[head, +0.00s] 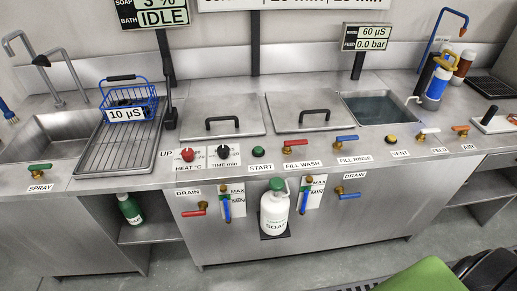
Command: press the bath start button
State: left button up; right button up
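The green bath start button (258,152) sits on the front ledge of the steel bench, above the label START (257,168). Nothing covers it. The upper left display (155,14) reads BATH IDLE, with SOAP 3 % above. Neither of my grippers shows in the head view.
A red heat knob (187,154) and black time knob (223,151) are left of the button; a red-handled fill wash valve (294,145) is right. Two lids (222,105) lie behind. A white soap bottle (274,212) hangs below. A green object (425,275) is at lower right.

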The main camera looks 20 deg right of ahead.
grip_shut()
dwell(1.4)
